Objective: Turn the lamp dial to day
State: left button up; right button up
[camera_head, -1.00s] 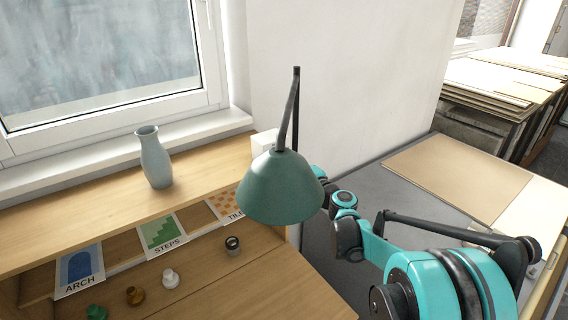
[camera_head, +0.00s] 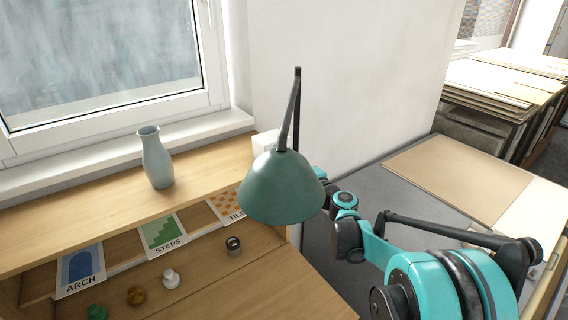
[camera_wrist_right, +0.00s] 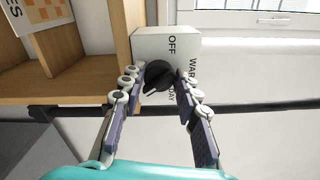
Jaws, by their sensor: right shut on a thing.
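The lamp dial (camera_wrist_right: 157,76) is a black knob on a white box (camera_wrist_right: 150,44) in the right wrist view. The box face carries the words OFF, WARM and DAY, turned sideways. A pale mark on the knob points toward the picture's lower left, to the left of DAY. My right gripper (camera_wrist_right: 156,82) is shut on the dial, one finger on each side. In the head view the white box (camera_head: 265,142) is partly hidden behind the green lamp shade (camera_head: 283,187), which also hides my right gripper. My left gripper is out of view.
A grey vase (camera_head: 156,160) stands on the wooden shelf (camera_head: 95,212). Cards marked ARCH, STEPS and TILES, the last partly covered, stand below it. Several small knobs, one of them green (camera_head: 97,312), sit on the desk. A grey table (camera_head: 385,170) lies to the right.

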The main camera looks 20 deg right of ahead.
jog(key=shift+d+f, duration=0.15)
jog(key=o, duration=1.2)
jog(key=shift+d, duration=0.1)
jog(key=shift+o, duration=0.2)
jog(key=v, duration=1.1)
jog(key=shift+s+d, duration=0.15)
jog(key=shift+s, duration=0.25)
jog(key=shift+c, duration=0.4)
